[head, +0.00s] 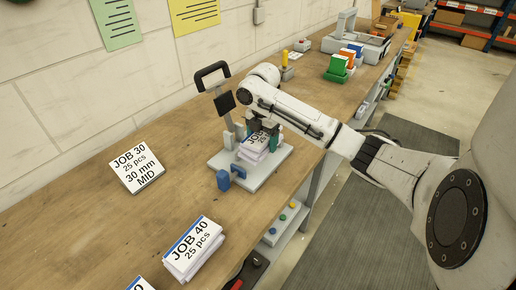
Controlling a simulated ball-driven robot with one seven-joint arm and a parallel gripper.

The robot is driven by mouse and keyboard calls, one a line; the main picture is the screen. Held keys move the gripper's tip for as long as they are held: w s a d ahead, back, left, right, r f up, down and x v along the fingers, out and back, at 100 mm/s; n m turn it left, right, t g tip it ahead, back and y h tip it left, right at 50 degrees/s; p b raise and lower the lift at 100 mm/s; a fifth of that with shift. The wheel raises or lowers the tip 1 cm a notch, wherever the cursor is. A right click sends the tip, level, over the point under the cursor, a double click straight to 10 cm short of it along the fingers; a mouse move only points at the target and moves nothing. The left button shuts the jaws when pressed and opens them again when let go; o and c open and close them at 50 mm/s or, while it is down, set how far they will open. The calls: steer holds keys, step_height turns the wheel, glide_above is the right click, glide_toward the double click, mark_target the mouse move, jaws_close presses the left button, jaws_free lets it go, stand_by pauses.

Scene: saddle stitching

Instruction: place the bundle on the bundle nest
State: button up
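A white bundle of sheets (253,153) with a partly covered JOB label is at the pale base plate (272,173) of a stitching device. A blue block (223,181) stands at the plate's front left edge. The gripper hides the bundle's far part. I cannot tell whether the fingers press on the bundle, or whether it rests fully on the plate. No separate nest can be made out; it may be part of this device.
A JOB 30 card (137,167) lies to the left, and a JOB 40 bundle (191,249) lies near the front edge. Green, orange and blue holders (338,67) stand farther back. The wooden bench (70,225) is clear at left.

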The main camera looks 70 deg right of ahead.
mark_target(258, 143)
steer(key=shift+w+d+f, duration=0.35)
steer(key=shift+w+f, duration=0.2)
steer(key=shift+f, duration=0.25)
steer(key=shift+w+d+f, duration=0.35)
steer(key=shift+w+f, duration=0.15)
steer(key=shift+f, duration=0.25)
steer(key=shift+f+p, duration=0.6)
steer(key=shift+f, duration=0.8)
steer(key=shift+f, duration=0.1)
steer(key=o, duration=1.3)
step_height(258, 143, up, 12)
steer(key=shift+r+b, duration=0.15)
steer(key=shift+b, duration=0.8)
steer(key=shift+c, duration=0.5)
